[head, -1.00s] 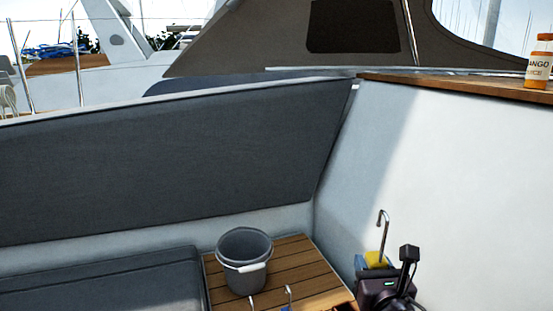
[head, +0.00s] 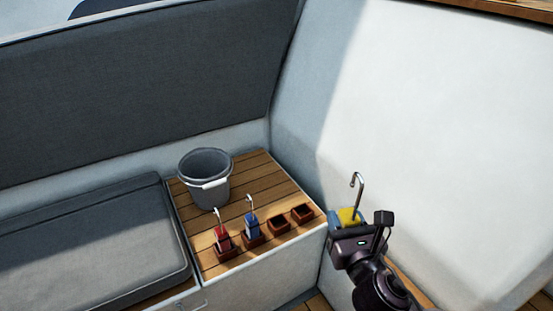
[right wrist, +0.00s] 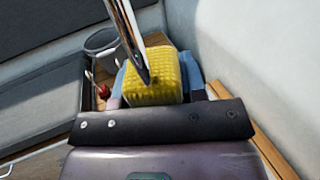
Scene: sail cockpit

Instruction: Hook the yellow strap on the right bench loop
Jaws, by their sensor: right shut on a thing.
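The yellow strap (head: 347,216) is a small yellow block with a long silver hook (head: 357,183) standing up from it. My right gripper (head: 340,222) is shut on it and holds it to the right of the wooden bench top. In the right wrist view the yellow strap (right wrist: 152,82) sits between the blue fingers, its metal hook (right wrist: 122,35) pointing up and away. A red strap (head: 223,240) and a blue strap (head: 252,224), each with a hook, stand in small brown holders on the bench. I see no bench loop that I can make out. My left gripper is out of view.
A grey bucket (head: 204,170) stands at the back of the slatted wooden bench top (head: 252,186). A grey cushion (head: 90,240) lies left. A white wall (head: 440,130) rises at right.

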